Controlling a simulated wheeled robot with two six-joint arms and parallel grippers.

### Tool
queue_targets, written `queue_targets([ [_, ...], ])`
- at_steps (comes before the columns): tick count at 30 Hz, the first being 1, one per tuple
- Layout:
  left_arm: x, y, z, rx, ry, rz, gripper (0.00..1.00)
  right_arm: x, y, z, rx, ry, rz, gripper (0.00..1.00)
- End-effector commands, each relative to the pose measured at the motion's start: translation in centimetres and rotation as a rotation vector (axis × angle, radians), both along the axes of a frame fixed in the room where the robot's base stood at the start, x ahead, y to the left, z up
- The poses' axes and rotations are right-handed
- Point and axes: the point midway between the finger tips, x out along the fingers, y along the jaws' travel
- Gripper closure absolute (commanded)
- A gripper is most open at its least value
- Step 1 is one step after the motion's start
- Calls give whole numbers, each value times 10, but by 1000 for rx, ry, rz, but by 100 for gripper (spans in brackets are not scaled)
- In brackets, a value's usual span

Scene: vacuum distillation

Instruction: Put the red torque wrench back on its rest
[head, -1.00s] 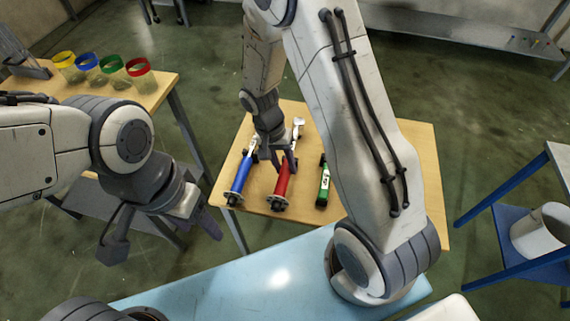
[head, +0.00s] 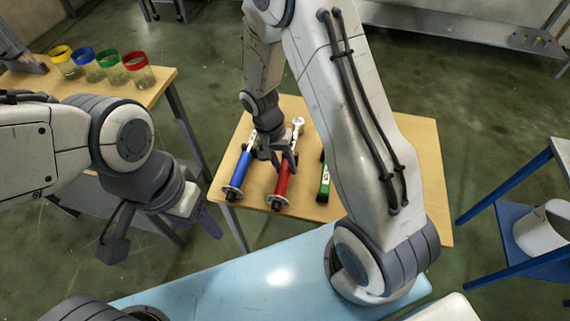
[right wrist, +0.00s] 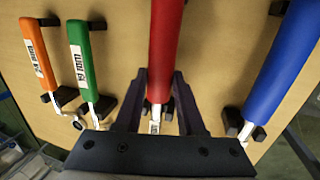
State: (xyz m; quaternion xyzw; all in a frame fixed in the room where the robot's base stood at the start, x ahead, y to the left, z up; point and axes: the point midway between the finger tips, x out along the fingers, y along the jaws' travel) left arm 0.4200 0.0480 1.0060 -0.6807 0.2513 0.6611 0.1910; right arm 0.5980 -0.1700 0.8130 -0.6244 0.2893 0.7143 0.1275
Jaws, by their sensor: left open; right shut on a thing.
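The red torque wrench (head: 283,184) is over the wooden table, between the blue wrench (head: 240,172) and the green wrench (head: 324,182). My right gripper (head: 281,160) is shut on its red handle, which also shows in the right wrist view (right wrist: 165,45). Dark rest blocks (right wrist: 168,112) show beside the wrench's metal neck. I cannot tell whether the wrench touches them. The wrench lies roughly parallel to its neighbours. My left gripper (head: 162,236) is open and empty, away from the wrenches.
An orange wrench (right wrist: 37,55) lies beyond the green one in the right wrist view. The wooden table (head: 418,190) has bare space at right. Several jars with coloured rims (head: 108,66) stand on the left table. A blue stand (head: 500,225) is at right.

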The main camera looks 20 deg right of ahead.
Motion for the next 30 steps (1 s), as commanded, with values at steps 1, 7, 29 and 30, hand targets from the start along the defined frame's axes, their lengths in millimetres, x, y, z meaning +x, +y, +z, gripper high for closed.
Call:
queue_targets([
  [1, 0, 0, -1, 0, 0, 0, 40, 1, 0, -1, 0, -1, 0, 100],
  [7, 0, 0, -1, 0, 0, 0, 40, 0, 0, -1, 0, -1, 1, 27],
  [29, 0, 0, 1, 0, 0, 0, 40, 15, 14, 71, 1, -5, 1, 27],
  [30, 0, 0, 1, 0, 0, 0, 40, 16, 15, 77, 2, -5, 1, 27],
])
